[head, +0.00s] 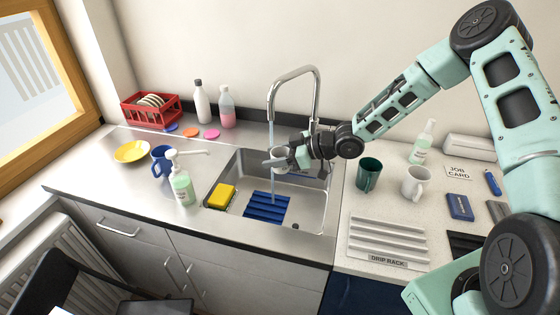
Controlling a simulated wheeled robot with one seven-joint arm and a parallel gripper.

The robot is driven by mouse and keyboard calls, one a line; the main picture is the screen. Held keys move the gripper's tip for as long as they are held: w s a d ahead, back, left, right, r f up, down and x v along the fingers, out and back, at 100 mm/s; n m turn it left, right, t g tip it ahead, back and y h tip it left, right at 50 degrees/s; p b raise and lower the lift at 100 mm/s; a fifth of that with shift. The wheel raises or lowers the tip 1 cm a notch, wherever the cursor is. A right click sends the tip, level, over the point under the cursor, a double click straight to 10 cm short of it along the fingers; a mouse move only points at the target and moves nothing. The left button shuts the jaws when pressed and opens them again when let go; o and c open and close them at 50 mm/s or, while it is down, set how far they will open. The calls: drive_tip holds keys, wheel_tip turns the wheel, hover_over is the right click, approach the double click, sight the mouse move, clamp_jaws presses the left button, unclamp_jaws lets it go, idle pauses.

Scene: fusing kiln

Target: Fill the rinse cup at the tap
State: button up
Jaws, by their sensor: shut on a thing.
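My gripper (280,161) is shut on a small pale cup (279,152) and holds it over the sink (315,205), under the tap (292,76). The tap is a tall chrome gooseneck. A thin stream of water (271,134) falls from its spout to the cup. The gripper fingers partly cover the cup. The water level inside is too small to tell. A faint streak shows below the cup, and I cannot tell whether water runs past or over it.
A blue mat (267,207) and yellow sponge (221,196) lie in the sink. Right are a green cup (368,174), white mug (415,182) and drip rack (386,240).

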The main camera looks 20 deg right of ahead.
drive_tip(key=w+p, duration=0.1)
drive_tip(key=w, duration=0.8)
drive_tip(key=shift+w, duration=0.25)
drive_tip(key=shift+s, duration=0.1)
idle(3.6)
drive_tip(key=s+b, duration=0.1)
drive_tip(key=s, duration=1)
drive_tip(key=shift+s, duration=0.4)
